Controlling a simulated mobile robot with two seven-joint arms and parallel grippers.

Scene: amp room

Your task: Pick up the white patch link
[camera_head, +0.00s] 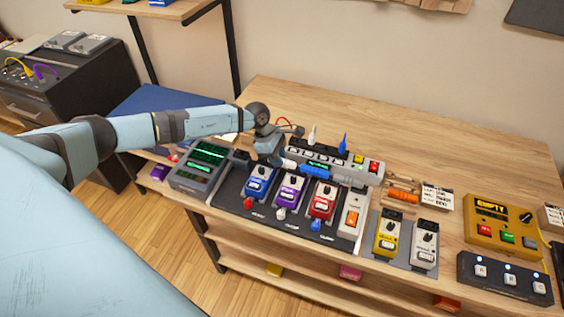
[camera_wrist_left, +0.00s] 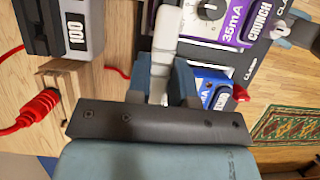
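In the left wrist view a white link (camera_wrist_left: 166,48) lies between the two blue-grey fingers of my left gripper (camera_wrist_left: 160,88). The fingers are close on its narrow lower part; its wider end runs up to the top edge. In the head view my left gripper (camera_head: 269,153) is low behind the blue pedal (camera_head: 259,183) and the purple pedal (camera_head: 290,192). My right gripper is not in view.
A red pedal (camera_head: 322,201) stands beside the purple one. A green-lit unit (camera_head: 203,165) is left of the pedalboard. White (camera_head: 312,136) and blue (camera_head: 343,144) upright pieces stand behind. A red plug (camera_wrist_left: 42,108) is near my left gripper. The back right tabletop is clear.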

